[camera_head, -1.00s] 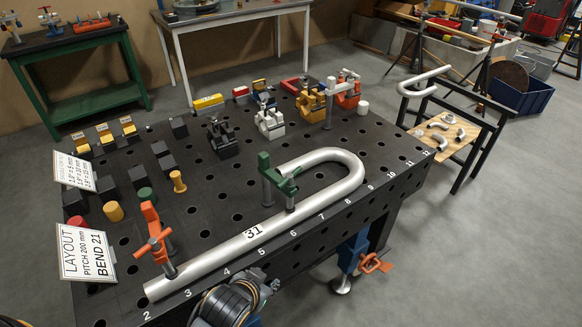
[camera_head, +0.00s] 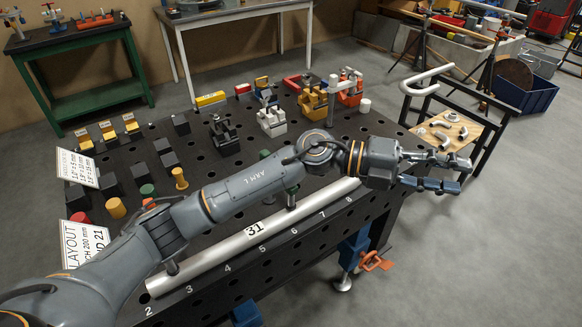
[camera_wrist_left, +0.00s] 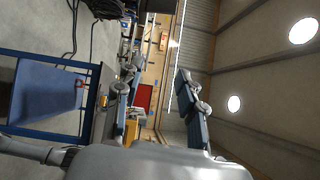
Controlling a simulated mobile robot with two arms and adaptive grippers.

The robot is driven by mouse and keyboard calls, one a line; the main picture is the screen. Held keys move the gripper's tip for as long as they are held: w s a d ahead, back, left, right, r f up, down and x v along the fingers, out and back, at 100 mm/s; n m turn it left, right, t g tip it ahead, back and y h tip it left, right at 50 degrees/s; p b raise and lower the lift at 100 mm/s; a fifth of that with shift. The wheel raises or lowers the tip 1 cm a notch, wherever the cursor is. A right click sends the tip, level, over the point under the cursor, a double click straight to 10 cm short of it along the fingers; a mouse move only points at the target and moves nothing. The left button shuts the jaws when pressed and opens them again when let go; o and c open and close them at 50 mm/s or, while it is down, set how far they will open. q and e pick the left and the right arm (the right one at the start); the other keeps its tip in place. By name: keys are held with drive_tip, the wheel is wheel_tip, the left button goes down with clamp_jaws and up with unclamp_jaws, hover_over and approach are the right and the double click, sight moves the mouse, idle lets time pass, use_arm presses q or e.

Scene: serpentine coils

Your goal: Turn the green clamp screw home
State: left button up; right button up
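My left arm reaches across the table in the head view and hides most of the green clamp. Only a small green bit of the clamp (camera_head: 264,154) shows above the arm; its screw cannot be made out. My left gripper (camera_head: 462,176) is open and empty, out past the table's right edge, to the right of the clamp. Its spread fingers also show in the left wrist view (camera_wrist_left: 158,76). My right gripper is not in view.
The black holed table (camera_head: 220,168) carries several blocks and fixtures, such as the white one (camera_head: 271,122). An orange clamp (camera_head: 148,203) is mostly hidden behind my arm. A side stand with a wooden shelf (camera_head: 433,138) stands beyond my gripper.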

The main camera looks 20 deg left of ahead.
use_arm(q)
drive_tip(key=w+a+f+m+g+y, duration=0.1)
drive_tip(key=w+a+f+m+y, duration=0.15)
drive_tip(key=a+y, duration=0.25)
drive_tip(key=w+a+f+m+y, duration=0.1)
drive_tip(key=w+a+f+y, duration=0.15)
drive_tip(key=a+y, duration=0.3)
drive_tip(key=w+a+r+n+y, duration=0.15)
drive_tip(key=a+y, duration=0.25)
drive_tip(key=a, duration=0.6)
drive_tip(key=w+a+r+n+y, duration=0.1)
drive_tip(key=w+a+r+y, duration=0.2)
drive_tip(key=a, duration=0.6)
drive_tip(key=shift+t+y, duration=0.3)
drive_tip(key=shift+y, duration=0.15)
drive_tip(key=f+p, duration=0.1)
drive_tip(key=f, duration=0.3)
drive_tip(key=f+p, duration=0.1)
drive_tip(key=f, duration=0.3)
drive_tip(key=s+f+p, duration=0.1)
drive_tip(key=f+p, duration=0.1)
drive_tip(key=f, duration=0.2)
drive_tip(key=shift+s+d+f, duration=0.1)
drive_tip(key=shift+f, duration=0.75)
clamp_jaws()
